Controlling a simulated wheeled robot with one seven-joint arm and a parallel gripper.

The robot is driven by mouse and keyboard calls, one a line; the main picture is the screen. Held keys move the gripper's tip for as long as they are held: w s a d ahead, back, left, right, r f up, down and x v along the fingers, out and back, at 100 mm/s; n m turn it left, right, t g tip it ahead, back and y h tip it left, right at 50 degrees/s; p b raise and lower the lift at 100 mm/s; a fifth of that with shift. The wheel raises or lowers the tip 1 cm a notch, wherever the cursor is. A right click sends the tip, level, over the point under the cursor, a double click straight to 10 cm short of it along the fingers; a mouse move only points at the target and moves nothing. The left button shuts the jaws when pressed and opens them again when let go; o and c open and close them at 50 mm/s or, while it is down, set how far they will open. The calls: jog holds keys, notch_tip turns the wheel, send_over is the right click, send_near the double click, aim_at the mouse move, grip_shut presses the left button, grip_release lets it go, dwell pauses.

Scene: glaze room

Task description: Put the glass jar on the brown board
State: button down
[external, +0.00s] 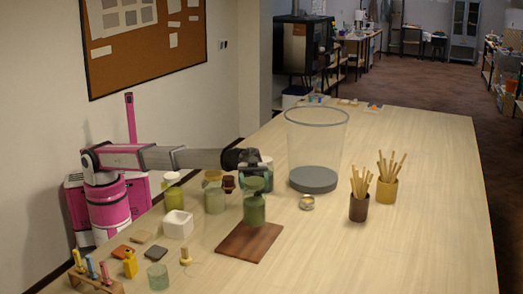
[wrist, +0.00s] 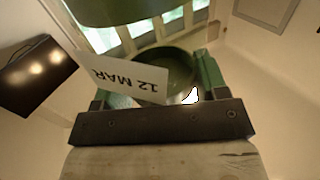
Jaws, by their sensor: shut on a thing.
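The glass jar (external: 254,209) is green and looks upright, with a narrower upper part just under my gripper (external: 256,172). My gripper is shut on the jar near its top. The brown board (external: 262,243) lies flat on the table, and the jar's base shows over its back part. I cannot tell whether the base touches the board. In the wrist view, a dark green round part of the jar (wrist: 165,72) sits between my fingers. A white paper tag reading "12 MAR" (wrist: 122,78) covers part of it.
Left of the board are two other greenish jars (external: 173,198) (external: 214,200), a white square bowl (external: 178,225), small tiles and a yellow bottle (external: 130,264). The table's front right is clear.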

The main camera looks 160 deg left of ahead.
aim_at(254, 194)
jog(key=shift+f, duration=1.95)
jog(key=shift+c, duration=0.8)
grip_release()
jog(key=shift+f, duration=0.1)
jog(key=v, duration=0.7)
jog(key=shift+s, duration=0.25)
